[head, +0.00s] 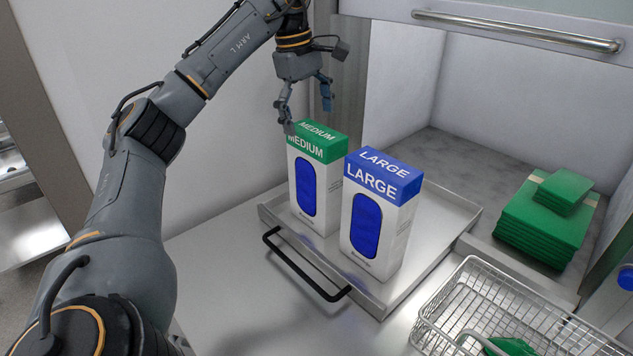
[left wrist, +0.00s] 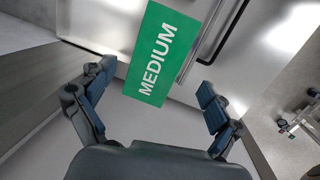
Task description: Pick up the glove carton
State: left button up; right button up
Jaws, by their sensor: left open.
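Two upright glove cartons stand side by side on a shallow metal tray (head: 435,225). The MEDIUM carton (head: 306,190) is white with a green top and a blue oval on its front. The LARGE carton (head: 377,222) is white with a blue top, to its right and nearer. My left gripper (head: 307,115) is open and empty, just above the MEDIUM carton's top. In the left wrist view, the green MEDIUM top (left wrist: 160,55) shows between and ahead of the spread fingers (left wrist: 155,80). I cannot tell whether a finger touches it. My right gripper is not in view.
The tray has a black handle (head: 300,268) at its front left. A wire basket (head: 470,305) with green items stands at the lower right. Stacked green packs (head: 545,220) lie inside the open washer chamber. A silver bar (head: 515,30) crosses the raised door. Bare counter lies left of the tray.

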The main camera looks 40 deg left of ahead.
aim_at(314, 131)
pick_arm(q)
jog(key=f, duration=0.1)
jog(key=f+p, duration=0.2)
jog(key=shift+w+d+f, duration=0.2)
jog(key=shift+w+d, duration=0.1)
jog(key=shift+w, duration=0.05)
jog(key=shift+w+f, duration=0.15)
jog(key=shift+f, duration=0.45)
jog(key=shift+d, duration=0.1)
jog(key=shift+f, duration=0.2)
grip_shut()
